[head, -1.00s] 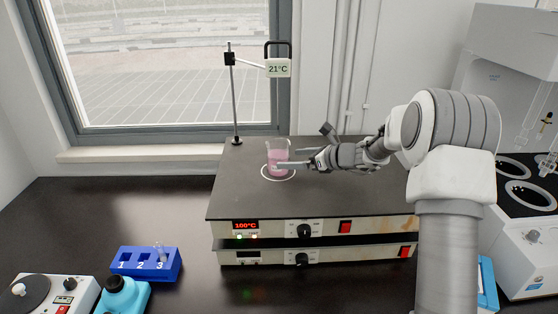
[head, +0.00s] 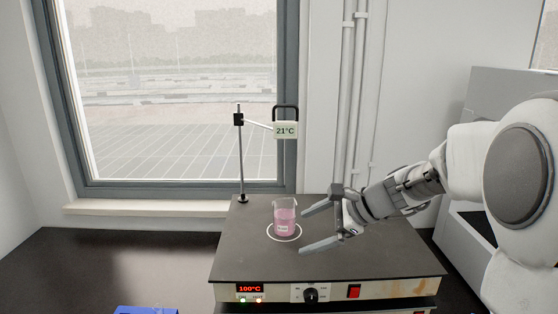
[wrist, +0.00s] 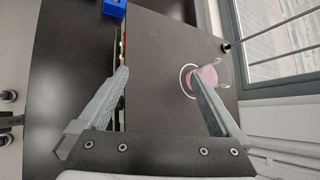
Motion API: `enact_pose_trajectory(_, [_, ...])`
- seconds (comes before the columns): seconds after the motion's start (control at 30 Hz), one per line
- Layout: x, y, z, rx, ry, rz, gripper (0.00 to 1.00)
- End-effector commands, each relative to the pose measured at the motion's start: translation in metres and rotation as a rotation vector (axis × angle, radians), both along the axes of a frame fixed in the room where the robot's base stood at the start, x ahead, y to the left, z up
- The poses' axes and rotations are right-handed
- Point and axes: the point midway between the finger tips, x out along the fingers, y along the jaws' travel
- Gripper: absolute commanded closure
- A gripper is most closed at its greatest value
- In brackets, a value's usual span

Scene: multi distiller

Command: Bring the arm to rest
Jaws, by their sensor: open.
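My gripper (head: 318,227) is open and empty above the hot plate, to the right of the beaker. Its two fingers are spread wide, and in the wrist view my gripper (wrist: 160,85) also shows open. A glass beaker (head: 285,219) with pink liquid stands upright inside the white ring on the hot plate (head: 250,262). The beaker also shows in the wrist view (wrist: 207,78), close to one finger in the picture and partly hidden by it. My arm reaches in from the right in the head view.
A stand (head: 240,160) holds a 21°C display (head: 286,130) behind the beaker. The hot plate's red readout (head: 250,289) says 100°C. A blue rack (head: 146,310) is cut off at the bottom edge. A grey-white machine (head: 485,100) stands right. Dark bench left of the plate is clear.

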Motion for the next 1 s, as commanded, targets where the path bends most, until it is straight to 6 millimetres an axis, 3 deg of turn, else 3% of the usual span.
enact_pose_trajectory(0.23, [-0.079,0.007,0.017,-0.320,-0.167,0.285,0.00])
enact_pose_trajectory(0.6, [-0.182,-0.016,0.023,-0.782,-0.390,0.703,0.00])
enact_pose_trajectory(0.8, [-0.228,-0.038,0.021,-1.025,-0.490,0.922,0.00])
enact_pose_trajectory(1.0, [-0.256,-0.058,0.017,-1.204,-0.550,1.082,0.00])
